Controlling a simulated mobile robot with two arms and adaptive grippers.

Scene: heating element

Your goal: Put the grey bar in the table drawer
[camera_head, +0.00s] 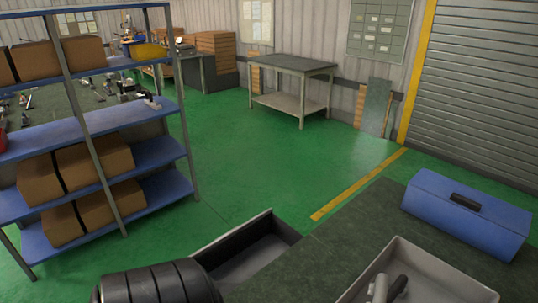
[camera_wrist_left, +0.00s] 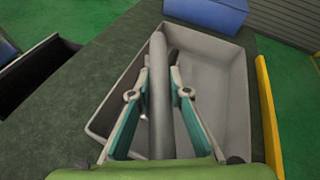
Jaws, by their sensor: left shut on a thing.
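A light grey bar (camera_wrist_left: 158,95) stands between the two fingers of my left gripper (camera_wrist_left: 158,82), which is shut on it over the grey tray (camera_wrist_left: 231,110). In the head view, the bar's upper end (camera_head: 380,287) shows at the bottom edge, inside the outline of the tray (camera_head: 440,268). A darker grey piece (camera_head: 398,286) is close beside it. The table drawer (camera_head: 235,241) is open at the left side of the dark tabletop (camera_head: 345,240). It also shows in the left wrist view (camera_wrist_left: 40,72). My right gripper is not in view.
A blue toolbox (camera_head: 465,215) stands on the tabletop behind the tray. A blue shelf rack (camera_head: 95,130) with cardboard boxes stands at the left. The tabletop between drawer and tray is clear.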

